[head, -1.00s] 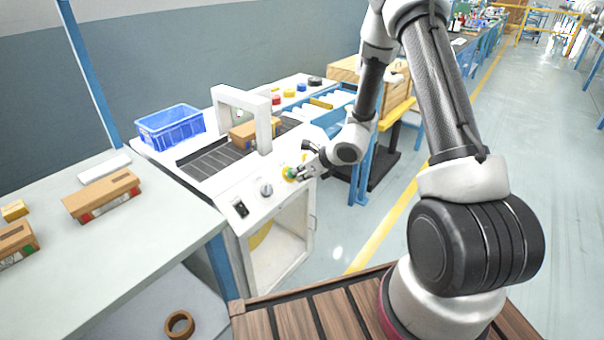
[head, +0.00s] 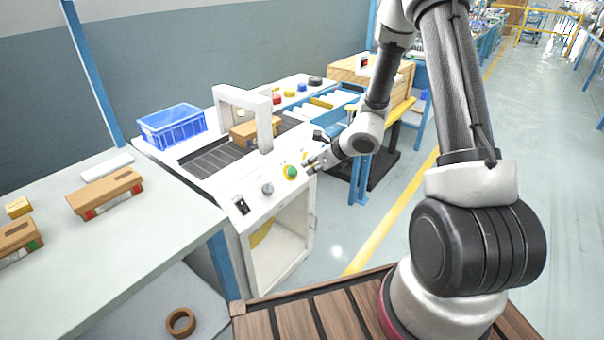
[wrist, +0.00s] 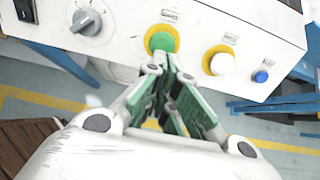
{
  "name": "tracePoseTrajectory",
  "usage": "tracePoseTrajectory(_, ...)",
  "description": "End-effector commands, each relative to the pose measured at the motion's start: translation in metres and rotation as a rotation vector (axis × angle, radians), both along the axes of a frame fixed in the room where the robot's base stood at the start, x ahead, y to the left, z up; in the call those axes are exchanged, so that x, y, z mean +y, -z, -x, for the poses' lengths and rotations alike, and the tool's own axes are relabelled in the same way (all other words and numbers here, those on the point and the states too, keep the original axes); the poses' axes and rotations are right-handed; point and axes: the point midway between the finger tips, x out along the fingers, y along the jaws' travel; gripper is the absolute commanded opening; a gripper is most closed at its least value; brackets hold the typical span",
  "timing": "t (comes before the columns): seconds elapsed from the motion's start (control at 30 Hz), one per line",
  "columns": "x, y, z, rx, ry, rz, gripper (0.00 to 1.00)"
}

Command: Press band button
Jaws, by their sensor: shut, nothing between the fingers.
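The control panel (wrist: 130,32) on the white machine carries several controls. A green button with a yellow ring (wrist: 162,41) is at its middle; it also shows in the head view (head: 290,172). A white button with a yellow ring (wrist: 221,61) and a small blue button (wrist: 261,77) are to its right in the wrist view. The small labels above them are unreadable, so I cannot tell which is the band button. My gripper (wrist: 170,80) is shut and empty, its fingertips just below the green button in the picture. In the head view my gripper (head: 308,166) is right of the green button.
A grey knob (wrist: 90,24) and a black switch (wrist: 24,10) are left of the green button. A brown box (head: 250,132) sits on the conveyor under a white arch (head: 227,98). A blue crate (head: 172,127) stands behind. The floor to the right is clear.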

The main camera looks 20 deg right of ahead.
Motion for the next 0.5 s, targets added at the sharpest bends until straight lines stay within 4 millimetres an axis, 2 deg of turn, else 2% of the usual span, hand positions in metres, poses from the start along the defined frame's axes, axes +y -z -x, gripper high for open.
tracePoseTrajectory(0.03, -0.006, -0.010, 0.006, -0.003, 0.001, 0.001, 0.00)
tracePoseTrajectory(0.2, -0.020, -0.034, 0.025, -0.003, 0.001, 0.001, 0.00)
tracePoseTrajectory(0.5, -0.029, -0.050, 0.040, 0.000, 0.000, 0.000, 0.00)
